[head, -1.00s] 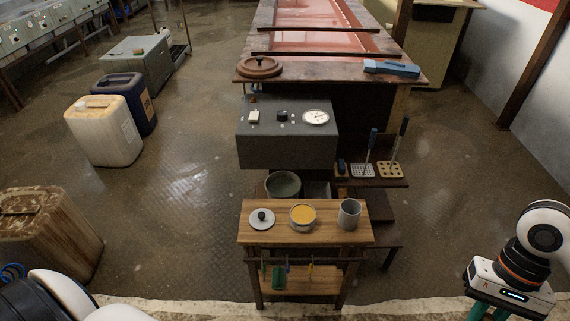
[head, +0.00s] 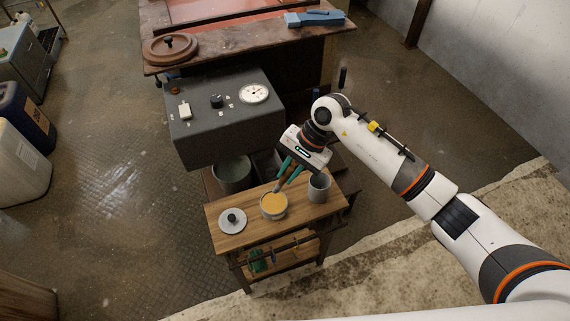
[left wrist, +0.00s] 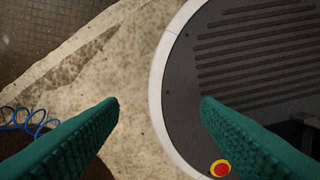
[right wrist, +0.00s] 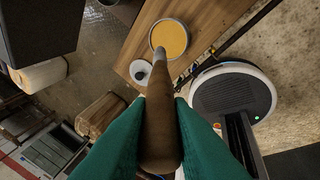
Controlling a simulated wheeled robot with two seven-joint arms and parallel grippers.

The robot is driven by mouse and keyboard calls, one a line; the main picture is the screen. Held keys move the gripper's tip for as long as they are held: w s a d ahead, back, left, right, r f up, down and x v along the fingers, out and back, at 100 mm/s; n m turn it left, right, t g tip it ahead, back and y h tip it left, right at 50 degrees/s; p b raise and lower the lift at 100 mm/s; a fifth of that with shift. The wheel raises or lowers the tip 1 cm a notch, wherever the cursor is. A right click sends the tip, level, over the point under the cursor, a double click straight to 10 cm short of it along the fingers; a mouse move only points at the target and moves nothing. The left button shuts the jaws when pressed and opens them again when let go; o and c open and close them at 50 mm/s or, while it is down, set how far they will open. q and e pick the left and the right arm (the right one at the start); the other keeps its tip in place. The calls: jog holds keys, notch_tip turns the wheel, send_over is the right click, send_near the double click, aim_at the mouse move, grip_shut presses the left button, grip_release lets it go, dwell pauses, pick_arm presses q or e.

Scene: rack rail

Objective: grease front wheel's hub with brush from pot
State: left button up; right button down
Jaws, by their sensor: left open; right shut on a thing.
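The pot (head: 273,206) of yellow-orange grease stands open on the small wooden table; it also shows in the right wrist view (right wrist: 170,38). My right gripper (head: 289,172) is shut on the brown handle of the brush (right wrist: 160,125), above and just behind the pot. The brush points down towards the pot. In the right wrist view its tip overlaps the pot's near rim; I cannot tell whether it touches the grease. My left gripper (left wrist: 160,103) is open and empty over the floor and my base. I cannot make out a front wheel for certain.
The grey lid (head: 232,220) lies left of the pot, and a grey cup (head: 319,187) stands right of it on the table (head: 228,245). A grey control box (head: 222,125) rises behind. A round brown disc with a knob (head: 170,48) lies on the rear bench.

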aim_at(282, 185)
jog(key=shift+w+a+f, duration=0.15)
jog(key=shift+a+f, duration=0.2)
jog(key=shift+w+a+f+m+t, duration=0.1)
jog(key=shift+w+f+m+t, duration=0.05)
jog(key=shift+f+m+t, duration=0.2)
notch_tip(282, 185, down, 4)
jog(key=shift+r+b, duration=0.25)
jog(key=shift+b, duration=0.45)
jog(key=shift+f, duration=0.6)
jog(key=shift+w+f+b, duration=0.1)
jog(key=shift+f+b, duration=0.2)
jog(key=shift+f, duration=0.05)
pick_arm(q)
jog(key=shift+w+a+f, duration=0.6)
jog(key=shift+w+f, duration=0.05)
jog(key=shift+f, duration=0.25)
jog(key=shift+d, duration=0.15)
jog(key=shift+f+b, duration=0.55)
pick_arm(e)
jog(key=shift+f, duration=0.5)
pick_arm(q)
jog(key=shift+f+b, duration=0.45)
pick_arm(e)
jog(key=shift+f, duration=0.15)
